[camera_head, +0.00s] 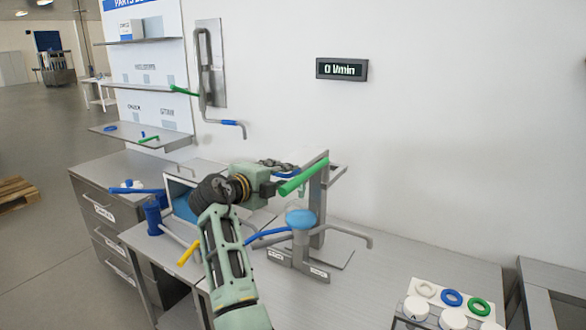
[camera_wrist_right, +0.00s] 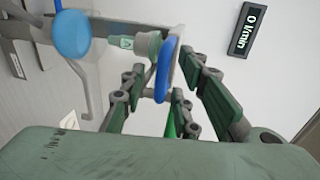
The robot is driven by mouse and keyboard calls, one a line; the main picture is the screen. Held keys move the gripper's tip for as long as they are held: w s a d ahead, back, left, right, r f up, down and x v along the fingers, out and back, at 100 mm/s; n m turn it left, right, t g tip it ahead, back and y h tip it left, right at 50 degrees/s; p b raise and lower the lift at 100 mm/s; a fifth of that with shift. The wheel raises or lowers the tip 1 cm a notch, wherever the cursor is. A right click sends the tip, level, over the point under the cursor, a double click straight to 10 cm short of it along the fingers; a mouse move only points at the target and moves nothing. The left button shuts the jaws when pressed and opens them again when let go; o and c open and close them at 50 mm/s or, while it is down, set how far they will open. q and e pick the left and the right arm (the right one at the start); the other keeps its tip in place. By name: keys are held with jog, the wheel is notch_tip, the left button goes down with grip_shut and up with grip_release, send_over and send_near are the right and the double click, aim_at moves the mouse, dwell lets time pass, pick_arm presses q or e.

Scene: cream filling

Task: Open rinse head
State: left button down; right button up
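My right arm rises from the bottom of the head view, its right gripper (camera_head: 276,164) near the upper part of the metal stand (camera_head: 318,205). In the right wrist view the right gripper (camera_wrist_right: 158,88) has its fingers apart. A blue ring or lever (camera_wrist_right: 161,76) shows in the space between them, nearer the right finger; I cannot tell if they touch. A pale green-grey nozzle-like fitting (camera_wrist_right: 147,45) lies just beyond. A green handle (camera_head: 303,173) crosses beside the gripper in the head view. I cannot tell which part is the rinse head. My left gripper is out of view.
A wall display (camera_head: 342,69) reads 0 l/min. A bent wall pipe (camera_head: 205,75) has green and blue ends. A blue round top (camera_head: 300,219) sits by the stand. Coloured rings (camera_head: 452,298) lie on a white board at lower right.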

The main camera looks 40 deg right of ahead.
jog(key=shift+w, duration=0.1)
jog(key=shift+a, duration=0.1)
jog(key=c, duration=0.7)
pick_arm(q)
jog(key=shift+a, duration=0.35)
pick_arm(e)
jog(key=shift+f, duration=0.2)
grip_shut()
